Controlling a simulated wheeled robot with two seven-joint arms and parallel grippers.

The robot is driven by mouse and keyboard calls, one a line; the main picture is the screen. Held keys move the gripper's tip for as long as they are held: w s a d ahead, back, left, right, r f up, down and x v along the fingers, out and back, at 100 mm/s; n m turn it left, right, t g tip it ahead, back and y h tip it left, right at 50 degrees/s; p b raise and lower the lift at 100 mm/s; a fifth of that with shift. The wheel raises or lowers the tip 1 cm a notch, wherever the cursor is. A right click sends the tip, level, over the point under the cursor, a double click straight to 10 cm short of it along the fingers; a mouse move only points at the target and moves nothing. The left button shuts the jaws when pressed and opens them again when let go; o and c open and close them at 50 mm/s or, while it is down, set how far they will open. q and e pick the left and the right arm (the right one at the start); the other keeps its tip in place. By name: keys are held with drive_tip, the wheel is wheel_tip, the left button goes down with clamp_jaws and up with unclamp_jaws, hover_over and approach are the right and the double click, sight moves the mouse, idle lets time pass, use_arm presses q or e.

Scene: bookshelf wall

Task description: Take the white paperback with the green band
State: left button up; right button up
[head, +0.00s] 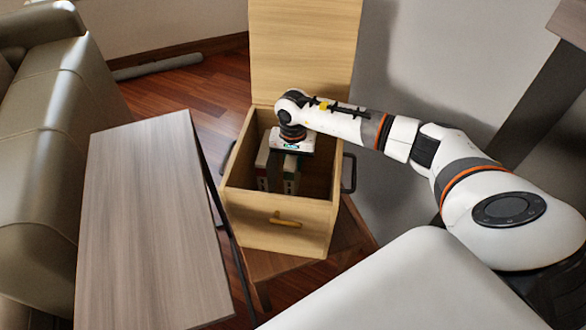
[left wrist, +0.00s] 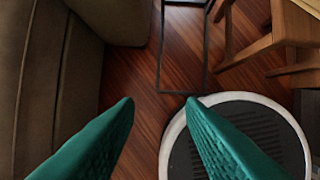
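An open wooden chest (head: 262,236) stands in the middle of the head view. Inside it several books stand upright. One pale book (head: 263,162) is at the left. A white book with a green part (head: 291,182) is to its right, largely covered by my right gripper. My right gripper (head: 284,172) points down into the chest from above, at the books. Its fingers are mostly hidden, so I cannot tell whether they hold a book. My left gripper (left wrist: 160,101) is open and empty in the left wrist view, with green fingers above the floor.
The chest's lid (head: 304,50) stands raised at the back. The chest sits on a low brown wooden surface (head: 347,232). A grey-brown table (head: 150,220) is close at the left, beside a sofa (head: 50,150). A wall is behind.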

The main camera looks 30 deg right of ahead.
clamp_jaws()
drive_tip(key=shift+r, duration=0.1)
